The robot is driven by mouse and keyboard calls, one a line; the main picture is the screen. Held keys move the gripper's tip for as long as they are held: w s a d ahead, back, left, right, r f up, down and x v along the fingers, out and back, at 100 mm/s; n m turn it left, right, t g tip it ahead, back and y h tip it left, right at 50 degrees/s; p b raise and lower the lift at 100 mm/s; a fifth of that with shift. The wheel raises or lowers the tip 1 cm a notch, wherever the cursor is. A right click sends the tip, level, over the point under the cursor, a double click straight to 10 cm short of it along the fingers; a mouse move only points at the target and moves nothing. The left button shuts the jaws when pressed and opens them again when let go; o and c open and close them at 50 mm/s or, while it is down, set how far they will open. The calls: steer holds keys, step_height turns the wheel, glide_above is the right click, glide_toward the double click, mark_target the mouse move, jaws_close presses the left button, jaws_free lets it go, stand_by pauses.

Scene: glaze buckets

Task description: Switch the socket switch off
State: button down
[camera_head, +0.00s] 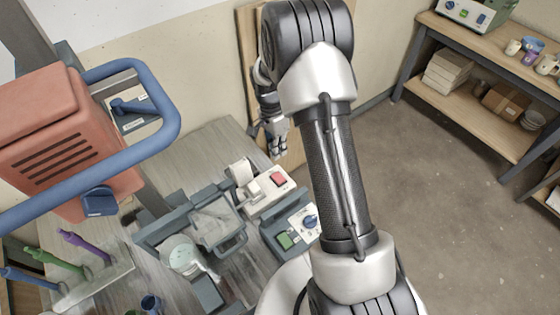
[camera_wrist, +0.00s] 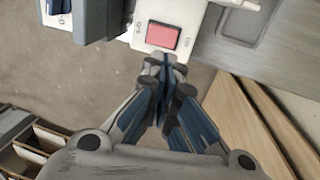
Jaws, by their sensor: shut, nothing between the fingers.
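The socket switch is a red rocker (camera_head: 278,180) on a cream-white box (camera_head: 262,196) on the grey worktop. In the wrist view the red rocker (camera_wrist: 162,36) sits near the top centre, with small printed marks on both sides of it. Which way the rocker is tipped is hard to tell. My gripper (camera_head: 278,155) is shut and empty, just behind the box in the head view. In the wrist view its closed fingertips (camera_wrist: 164,62) lie just below the rocker, near the box's edge. I cannot tell whether they touch it.
A dark control box with a blue knob (camera_head: 311,221) and green button (camera_head: 285,240) stands beside the socket box. A mixer-like frame with a bucket (camera_head: 182,255) is to the left. A red-orange machine with a blue handle (camera_head: 150,70) fills the upper left. Shelves (camera_head: 490,70) stand right.

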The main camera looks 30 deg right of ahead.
mark_target(284, 177)
steer(key=r, duration=0.3)
steer(key=shift+w, duration=0.25)
steer(key=r+p, duration=0.1)
steer(key=s+r+p, duration=0.1)
steer(key=shift+r+p, duration=0.25)
steer(key=shift+p, duration=0.1)
steer(key=shift+w+f, duration=0.1)
steer(key=f+b, duration=0.1)
steer(key=f, duration=0.3)
steer(key=s+f+b, duration=0.1)
steer(key=f+b, duration=0.1)
steer(key=f, duration=0.3)
steer(key=s+f+b, duration=0.1)
steer(key=f, duration=0.3)
steer(key=shift+s+d+f+b, duration=0.2)
steer(key=shift+f+b, duration=0.15)
